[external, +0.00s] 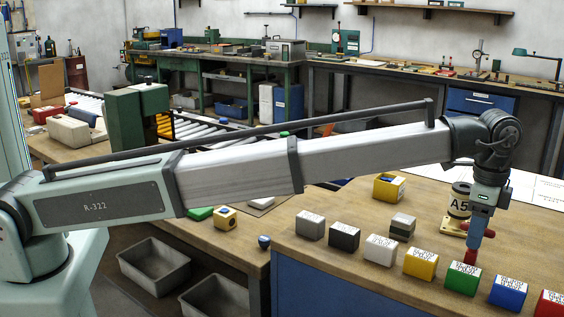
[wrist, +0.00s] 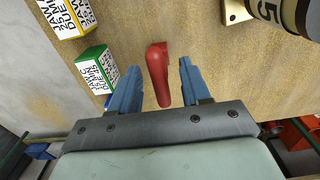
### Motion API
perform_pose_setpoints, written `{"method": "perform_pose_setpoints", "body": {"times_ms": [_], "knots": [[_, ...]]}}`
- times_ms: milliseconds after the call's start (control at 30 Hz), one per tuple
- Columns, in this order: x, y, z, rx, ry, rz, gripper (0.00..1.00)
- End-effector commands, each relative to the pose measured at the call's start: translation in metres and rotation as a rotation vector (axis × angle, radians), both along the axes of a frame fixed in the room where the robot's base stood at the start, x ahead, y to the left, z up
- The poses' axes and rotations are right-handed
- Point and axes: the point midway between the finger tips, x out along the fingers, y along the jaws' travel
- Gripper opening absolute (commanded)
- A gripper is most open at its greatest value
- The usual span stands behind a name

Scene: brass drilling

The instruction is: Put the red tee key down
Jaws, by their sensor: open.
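The red tee key (wrist: 158,72) shows in the wrist view as a red bar with a thicker, rounded far end. It lies between the two blue fingers of my gripper (wrist: 160,66), with a visible gap on each side. The fingers are open and do not press on it. In the external view, my gripper (external: 473,246) points down over the wooden bench at the right. A red part of the key (external: 470,257) shows just below the fingertips. I cannot tell exactly how it meets the bench top.
A row of labelled blocks runs along the bench front, with a green block (external: 462,278) and a yellow block (external: 420,262) close to my gripper. An "A5" cylinder (external: 460,203) stands just behind it. An open yellow box (external: 389,187) sits farther back.

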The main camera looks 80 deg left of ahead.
Motion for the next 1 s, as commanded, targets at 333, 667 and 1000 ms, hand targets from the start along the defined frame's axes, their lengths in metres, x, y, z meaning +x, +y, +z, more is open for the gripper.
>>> {"method": "perform_pose_setpoints", "body": {"times_ms": [333, 667, 1000], "knots": [[0.001, 0.0, 0.066, -0.001, -0.002, 0.0, 0.47], [0.0, 0.0, 0.102, 0.0, 0.0, 0.0, 0.47], [0.0, 0.0, 0.105, 0.0, 0.0, 0.0, 0.47]]}}
